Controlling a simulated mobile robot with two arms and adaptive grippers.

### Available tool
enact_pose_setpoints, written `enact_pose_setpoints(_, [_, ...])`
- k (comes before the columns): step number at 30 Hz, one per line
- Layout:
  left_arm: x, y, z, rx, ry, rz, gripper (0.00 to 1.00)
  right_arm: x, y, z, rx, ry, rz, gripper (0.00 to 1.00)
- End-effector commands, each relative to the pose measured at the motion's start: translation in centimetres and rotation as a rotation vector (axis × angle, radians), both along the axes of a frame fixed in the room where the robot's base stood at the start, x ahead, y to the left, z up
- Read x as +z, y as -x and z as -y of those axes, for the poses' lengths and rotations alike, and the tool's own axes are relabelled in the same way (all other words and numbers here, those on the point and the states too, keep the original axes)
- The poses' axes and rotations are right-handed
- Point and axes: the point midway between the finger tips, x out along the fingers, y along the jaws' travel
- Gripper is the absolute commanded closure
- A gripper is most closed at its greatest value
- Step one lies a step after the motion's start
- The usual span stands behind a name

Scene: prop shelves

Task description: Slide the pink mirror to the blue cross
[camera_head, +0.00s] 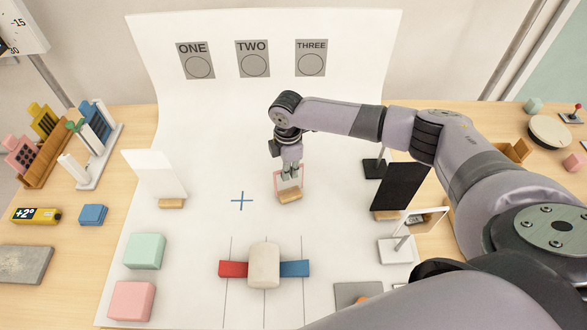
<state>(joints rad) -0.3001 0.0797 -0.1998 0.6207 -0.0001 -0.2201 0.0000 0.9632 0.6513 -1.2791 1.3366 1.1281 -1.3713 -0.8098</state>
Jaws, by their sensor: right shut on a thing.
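The pink mirror (278,183) is a small pink-framed panel on a wooden foot (290,195). It stands upright on the white sheet, right of the blue cross (242,201). My right gripper (290,176) comes down from above and is shut on the top of the mirror. The fingers hide part of the frame. The blue cross is a thin mark on the sheet, uncovered, with a short gap of bare sheet between it and the mirror. My left gripper does not show.
A white panel (155,176) stands left of the cross. A black panel (400,188) and a white-framed stand (398,248) are at the right. A cream block (264,265) lies in front, over red and blue bars (233,269). Green (145,251) and pink (132,301) blocks sit front left.

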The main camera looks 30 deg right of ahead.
Motion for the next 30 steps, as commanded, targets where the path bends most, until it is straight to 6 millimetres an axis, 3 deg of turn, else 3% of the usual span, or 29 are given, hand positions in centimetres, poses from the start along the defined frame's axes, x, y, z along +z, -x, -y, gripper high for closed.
enact_pose_setpoints(30, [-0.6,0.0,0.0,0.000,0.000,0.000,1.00,0.0,-1.8,-4.9,0.001,-0.001,0.000,1.00])
